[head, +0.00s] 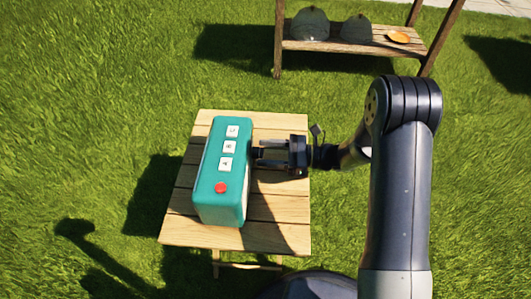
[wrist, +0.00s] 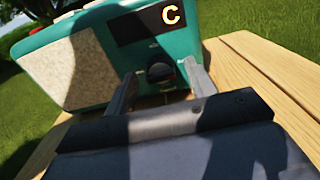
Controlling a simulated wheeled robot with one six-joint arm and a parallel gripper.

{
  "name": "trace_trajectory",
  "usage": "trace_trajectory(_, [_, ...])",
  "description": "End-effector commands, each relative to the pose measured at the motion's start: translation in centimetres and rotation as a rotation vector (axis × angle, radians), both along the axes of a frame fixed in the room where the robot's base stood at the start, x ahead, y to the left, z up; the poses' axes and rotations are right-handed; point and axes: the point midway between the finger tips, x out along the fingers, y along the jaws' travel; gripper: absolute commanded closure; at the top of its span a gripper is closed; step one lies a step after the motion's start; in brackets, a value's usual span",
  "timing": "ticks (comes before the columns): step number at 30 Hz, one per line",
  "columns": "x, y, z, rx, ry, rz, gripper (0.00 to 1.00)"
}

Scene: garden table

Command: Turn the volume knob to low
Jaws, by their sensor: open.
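A teal radio (head: 222,171) stands upright on the small wooden table (head: 262,237). Its top has several white buttons with dark marks and a red button (head: 221,187). In the wrist view the radio's front (wrist: 85,62) shows a pale speaker panel, a dark display with a "C", and a round black knob (wrist: 160,73) below the display. My gripper (head: 258,153) is at the radio's right side in the head view. In the wrist view its open fingers (wrist: 160,85) are on either side of the knob; I cannot tell whether they touch it. The knob's pointer setting is not readable.
The table's right part has bare planks. Grass surrounds the table. A wooden shelf (head: 350,47) at the back holds two dark domed objects (head: 310,25) and an orange dish (head: 398,37).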

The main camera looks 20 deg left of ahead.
Motion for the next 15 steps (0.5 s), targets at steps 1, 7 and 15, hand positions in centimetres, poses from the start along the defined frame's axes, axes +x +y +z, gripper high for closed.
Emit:
trace_trajectory(1, [-0.19,0.41,-0.04,0.0,0.0,0.002,0.47])
trace_trajectory(7, [-0.29,0.85,0.02,0.0,0.001,0.0,0.47])
trace_trajectory(15, [-0.28,0.82,0.02,0.0,0.001,0.0,0.56])
